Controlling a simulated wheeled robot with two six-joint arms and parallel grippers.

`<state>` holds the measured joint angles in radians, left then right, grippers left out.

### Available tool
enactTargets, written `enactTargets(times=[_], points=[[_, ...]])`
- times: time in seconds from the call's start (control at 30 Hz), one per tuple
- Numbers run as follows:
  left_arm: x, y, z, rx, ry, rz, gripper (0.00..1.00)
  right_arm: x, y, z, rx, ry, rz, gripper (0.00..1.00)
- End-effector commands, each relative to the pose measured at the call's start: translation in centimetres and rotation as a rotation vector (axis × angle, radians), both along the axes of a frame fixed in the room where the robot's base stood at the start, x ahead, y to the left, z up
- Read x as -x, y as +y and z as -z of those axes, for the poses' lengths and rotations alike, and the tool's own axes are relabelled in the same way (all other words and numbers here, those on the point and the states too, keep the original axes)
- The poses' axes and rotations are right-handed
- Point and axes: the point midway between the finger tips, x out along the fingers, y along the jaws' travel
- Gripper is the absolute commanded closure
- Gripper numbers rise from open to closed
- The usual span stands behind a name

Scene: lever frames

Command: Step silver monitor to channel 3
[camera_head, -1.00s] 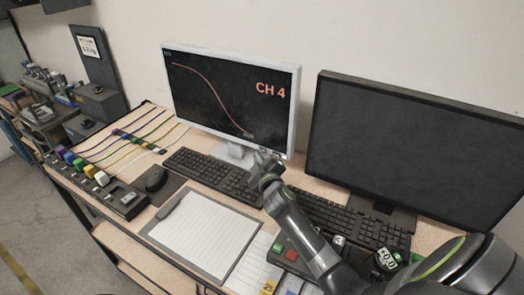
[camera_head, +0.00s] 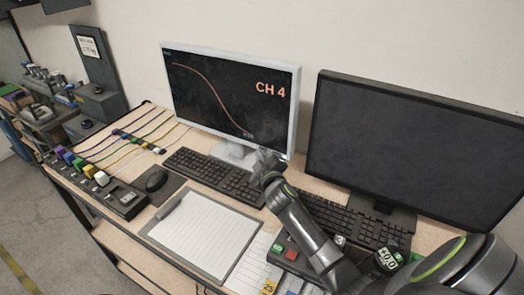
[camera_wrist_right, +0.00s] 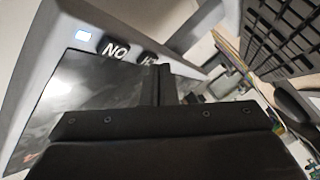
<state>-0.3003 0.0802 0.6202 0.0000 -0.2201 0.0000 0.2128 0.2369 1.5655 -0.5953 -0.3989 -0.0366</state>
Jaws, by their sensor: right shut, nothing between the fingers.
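The silver monitor (camera_head: 294,112) stands at the back of the bench, its dark screen showing "CH 4" and a curve, both in red. My right gripper (camera_head: 266,162) is shut and empty at the monitor's lower right corner, partly blurred against the stand and keyboard. In the right wrist view the gripper (camera_wrist_right: 165,88) is close to the monitor's silver frame (camera_wrist_right: 45,75). A lit whitish-blue square (camera_wrist_right: 85,34) and dark labels reading about "NO" (camera_wrist_right: 116,50) and "H" (camera_wrist_right: 148,59) show there. I cannot tell whether the fingers touch anything. My left gripper is not in view.
A black monitor (camera_head: 400,150) stands right of the silver one. A rack of coloured plugs (camera_head: 120,198) is at the left.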

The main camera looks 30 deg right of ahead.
Motion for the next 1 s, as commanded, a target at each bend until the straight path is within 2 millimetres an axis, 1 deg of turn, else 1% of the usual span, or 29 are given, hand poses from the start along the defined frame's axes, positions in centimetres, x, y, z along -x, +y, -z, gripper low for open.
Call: enactTargets(times=[0.67, 0.77, 1.0], points=[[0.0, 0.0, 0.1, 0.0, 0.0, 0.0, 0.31, -0.3, -0.5, 0.0, 0.0, 0.0, 0.0, 1.0], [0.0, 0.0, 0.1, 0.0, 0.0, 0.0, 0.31, -0.2, -0.3, 0.0, 0.0, 0.0, 0.0, 1.0], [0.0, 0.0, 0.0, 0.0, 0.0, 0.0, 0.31, 0.4, 0.6, 0.1, 0.0, 0.001, 0.0, 1.0]])
